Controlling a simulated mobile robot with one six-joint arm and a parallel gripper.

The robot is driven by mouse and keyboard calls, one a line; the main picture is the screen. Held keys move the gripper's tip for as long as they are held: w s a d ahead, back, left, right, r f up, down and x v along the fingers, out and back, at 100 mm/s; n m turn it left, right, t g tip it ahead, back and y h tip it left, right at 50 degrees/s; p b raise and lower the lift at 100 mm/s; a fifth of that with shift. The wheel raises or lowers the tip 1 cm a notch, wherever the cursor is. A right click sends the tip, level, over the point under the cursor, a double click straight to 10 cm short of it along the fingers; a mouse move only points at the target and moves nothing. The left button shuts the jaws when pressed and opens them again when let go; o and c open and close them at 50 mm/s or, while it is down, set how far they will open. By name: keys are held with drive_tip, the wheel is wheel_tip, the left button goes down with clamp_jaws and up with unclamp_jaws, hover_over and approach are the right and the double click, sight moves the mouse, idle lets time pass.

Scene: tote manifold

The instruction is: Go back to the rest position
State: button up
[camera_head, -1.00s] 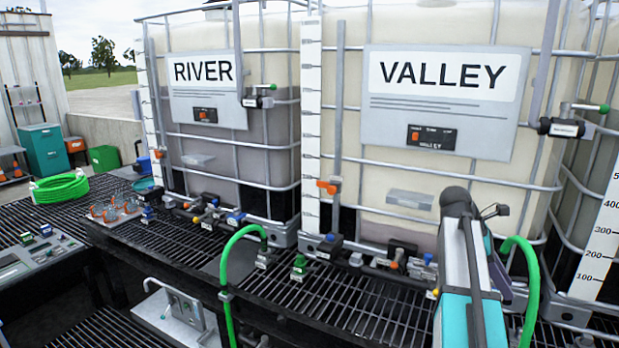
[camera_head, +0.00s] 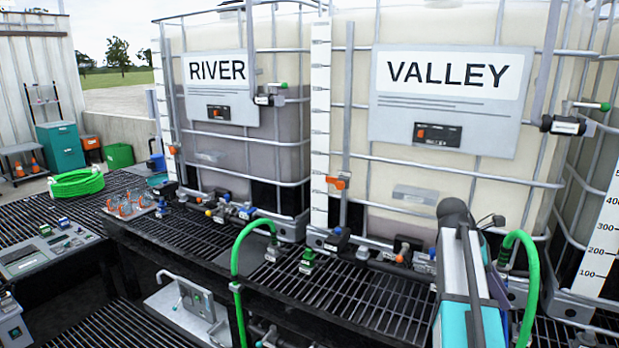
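My arm (camera_head: 462,262), grey and teal, rises at the lower right in front of the VALLEY tote. Its fingers are not visible, so I cannot see my gripper or anything it might hold. The RIVER tote (camera_head: 218,85) stands at the left, its lower part filled with a darker liquid. The VALLEY tote (camera_head: 445,98) stands to its right and looks pale and cloudy. A green hose (camera_head: 236,262) arches up from the grating before the totes. Another green hose (camera_head: 532,275) curves just right of my arm.
A dark grated deck (camera_head: 340,295) runs along the totes with valves and fittings on it. A coiled green hose (camera_head: 76,184) lies at the left. A control panel (camera_head: 45,250) is at the lower left. A metal sink-like fixture (camera_head: 190,305) sits below the deck edge.

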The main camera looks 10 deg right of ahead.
drive_tip(key=s+a+f+n+g+b, duration=0.1)
drive_tip(key=a+f, duration=0.5)
drive_tip(key=f, duration=0.5)
drive_tip(key=s+a+f+n+y+b, duration=0.15)
drive_tip(key=a+f, duration=0.45)
drive_tip(key=f, duration=0.6)
drive_tip(key=s+a+f+n+g+h, duration=0.1)
drive_tip(key=s+a+f, duration=0.1)
drive_tip(key=a+f, duration=0.65)
drive_tip(key=s+a+f+m+y, duration=0.2)
drive_tip(key=s+a+f+m, duration=0.3)
drive_tip(key=f, duration=0.4)
drive_tip(key=s+a+f+m+y+b, duration=0.1)
drive_tip(key=s+a+f+m, duration=0.4)
drive_tip(key=s+a+f, duration=0.2)
drive_tip(key=s+a+f+m+y, duration=0.2)
drive_tip(key=s+a+f+m, duration=0.3)
drive_tip(key=s+f, duration=0.4)
wheel_tip(320, 180, down, 3)
drive_tip(key=shift+s+a+f+t+y, duration=0.15)
drive_tip(key=shift+s+a+t+y, duration=0.25)
drive_tip(key=shift+a, duration=0.35)
